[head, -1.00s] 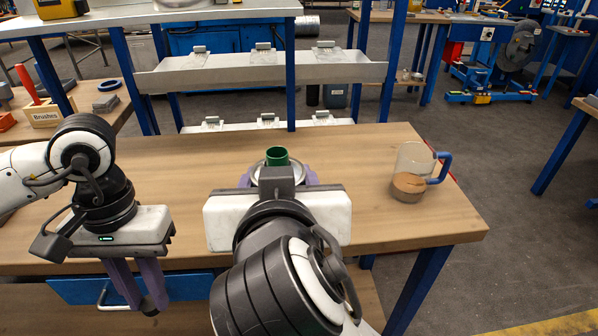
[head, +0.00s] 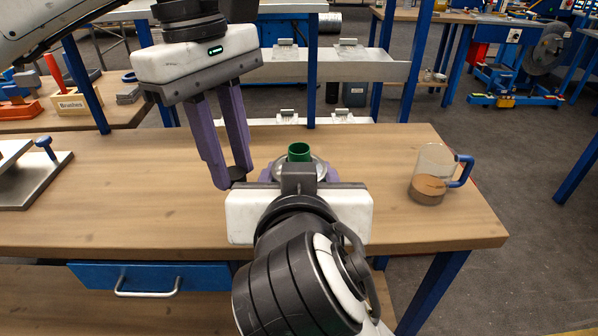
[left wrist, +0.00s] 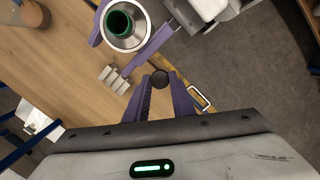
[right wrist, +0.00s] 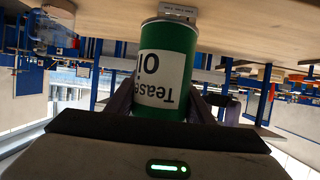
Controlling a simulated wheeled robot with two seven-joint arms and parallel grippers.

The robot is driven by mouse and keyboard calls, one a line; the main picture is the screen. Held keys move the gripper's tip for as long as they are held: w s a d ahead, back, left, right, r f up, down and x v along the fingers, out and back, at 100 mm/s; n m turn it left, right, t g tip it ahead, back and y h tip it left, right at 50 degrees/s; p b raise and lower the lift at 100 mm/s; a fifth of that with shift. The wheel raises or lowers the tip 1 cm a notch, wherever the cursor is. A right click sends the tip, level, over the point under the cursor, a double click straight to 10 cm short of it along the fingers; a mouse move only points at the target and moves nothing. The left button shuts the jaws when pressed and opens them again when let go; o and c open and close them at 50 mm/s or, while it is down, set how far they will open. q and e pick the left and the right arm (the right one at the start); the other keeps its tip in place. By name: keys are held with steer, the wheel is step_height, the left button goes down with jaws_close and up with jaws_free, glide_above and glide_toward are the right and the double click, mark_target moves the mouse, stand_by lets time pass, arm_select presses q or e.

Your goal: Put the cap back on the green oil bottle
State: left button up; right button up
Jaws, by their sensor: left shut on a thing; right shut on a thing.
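The green oil bottle (head: 299,152) stands upright, its green neck uncapped above a silvery shoulder; its open mouth shows in the left wrist view (left wrist: 121,25). My right gripper (right wrist: 172,102) is shut on the bottle's body, with a finger on either side of the white label. My left gripper (head: 232,176) is shut on the small dark cap (head: 238,175) at its fingertips, to the left of the bottle and apart from it. The cap also shows between the fingertips in the left wrist view (left wrist: 160,79). My right wrist hides the lower bottle in the head view.
A clear mug (head: 436,172) with a blue handle and brown contents stands at the bench's right. A metal plate (head: 40,185) with a blue knob lies at the left. Small pale blocks (left wrist: 115,79) lie near the bottle. The wooden bench (head: 120,215) is clear at front left.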

arm_select(q)
steer(key=d+r+n, duration=0.2)
steer(key=r, duration=0.2)
steer(key=s+d+r+n, duration=0.1)
steer(key=d+r+n, duration=0.1)
steer(key=d+r, duration=0.1)
steer(key=s+d+r+n+t, duration=0.1)
steer(key=d+r+n, duration=0.2)
steer(key=r, duration=0.2)
steer(key=shift+s+d+r, duration=0.1)
steer(key=shift+s+r, duration=0.1)
steer(key=shift+r, duration=0.2)
glide_above(299, 148)
steer(key=shift+a+f, duration=0.15)
steer(key=shift+f, duration=0.9)
steer(key=shift+a+f, duration=0.1)
steer(key=shift+f, duration=0.9)
steer(key=shift+d+f+h, duration=0.1)
steer(key=shift+h, duration=0.2)
steer(key=shift+f, duration=0.75)
steer(key=shift+f, duration=0.6)
